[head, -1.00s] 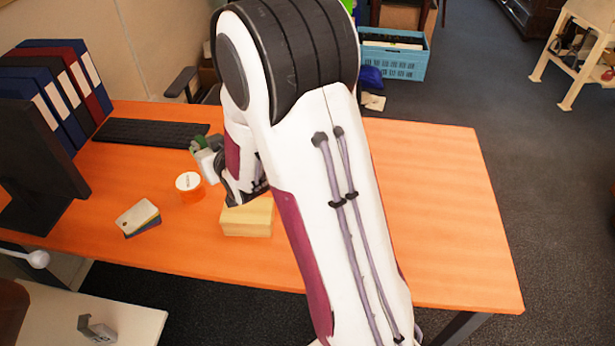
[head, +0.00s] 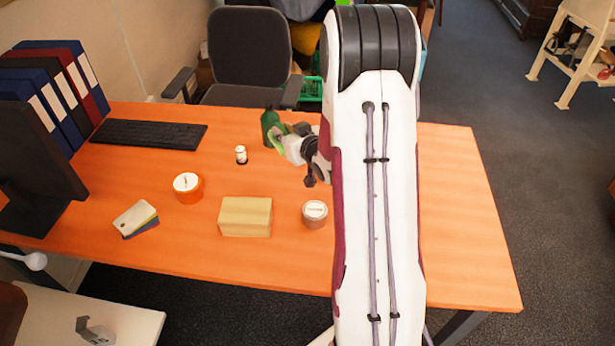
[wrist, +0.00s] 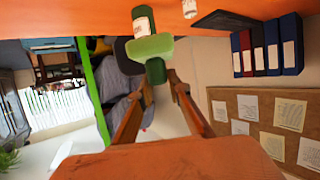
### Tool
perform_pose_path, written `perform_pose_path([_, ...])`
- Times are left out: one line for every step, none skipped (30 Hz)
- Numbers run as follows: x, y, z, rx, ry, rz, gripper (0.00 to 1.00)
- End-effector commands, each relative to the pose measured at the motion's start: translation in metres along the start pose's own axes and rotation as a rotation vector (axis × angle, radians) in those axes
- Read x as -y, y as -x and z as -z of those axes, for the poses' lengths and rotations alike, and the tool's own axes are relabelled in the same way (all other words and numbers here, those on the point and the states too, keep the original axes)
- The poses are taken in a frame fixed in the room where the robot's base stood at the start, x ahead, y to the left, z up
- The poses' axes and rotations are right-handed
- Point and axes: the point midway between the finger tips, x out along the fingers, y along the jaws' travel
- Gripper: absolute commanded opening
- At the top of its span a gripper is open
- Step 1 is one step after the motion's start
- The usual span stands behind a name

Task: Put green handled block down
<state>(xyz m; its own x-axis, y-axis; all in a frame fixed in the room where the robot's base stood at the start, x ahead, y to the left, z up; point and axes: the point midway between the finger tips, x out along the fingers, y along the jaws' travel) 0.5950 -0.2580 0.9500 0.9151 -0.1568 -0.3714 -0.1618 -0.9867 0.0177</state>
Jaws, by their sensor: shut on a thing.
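The green handled block shows in the wrist view as a light green block (wrist: 150,47) with a dark green handle below it in the picture. My gripper (wrist: 158,85) is shut on that handle. In the head view the block's light green edge (head: 277,137) shows beside my gripper (head: 287,142), near the back of the orange table (head: 450,220). My arm hides part of the table. I cannot tell whether the block touches the table.
A dark green bottle (head: 269,122) stands close to the block. A small white bottle (head: 241,154), an orange round container (head: 187,187), a wooden block (head: 245,216), a pinkish round container (head: 315,214) and cards (head: 136,218) lie on the table. Free room shows at right.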

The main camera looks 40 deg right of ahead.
Motion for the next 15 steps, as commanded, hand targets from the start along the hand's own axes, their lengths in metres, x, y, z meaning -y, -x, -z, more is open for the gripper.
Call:
perform_pose_path([-0.011, 0.0, -0.005, 0.0, -0.001, -0.001, 0.0])
perform_pose_path([-0.017, 0.0, -0.007, -0.001, -0.001, 0.001, 0.0])
perform_pose_path([-0.023, 0.001, -0.011, 0.0, -0.001, 0.005, 0.0])
perform_pose_path([-0.028, 0.001, -0.013, 0.0, -0.001, 0.009, 0.0])
perform_pose_path([-0.033, 0.001, -0.016, 0.0, -0.001, 0.014, 0.0])
perform_pose_path([-0.039, 0.002, -0.019, 0.001, 0.0, 0.02, 0.0])
perform_pose_path([-0.044, 0.003, -0.022, 0.0, 0.002, 0.026, 0.0])
perform_pose_path([-0.048, 0.003, -0.024, 0.0, 0.003, 0.032, 0.0])
perform_pose_path([-0.052, 0.004, -0.028, 0.0, 0.005, 0.042, 0.0])
perform_pose_path([-0.056, 0.005, -0.03, 0.001, 0.006, 0.049, 0.0])
perform_pose_path([-0.058, 0.005, -0.032, 0.002, 0.009, 0.057, 0.0])
perform_pose_path([-0.062, 0.006, -0.034, 0.002, 0.012, 0.068, 0.0])
perform_pose_path([-0.063, 0.007, -0.036, 0.003, 0.015, 0.077, 0.0])
perform_pose_path([-0.064, 0.007, -0.037, 0.003, 0.018, 0.086, 0.0])
perform_pose_path([-0.066, 0.008, -0.039, 0.004, 0.022, 0.097, 0.0])
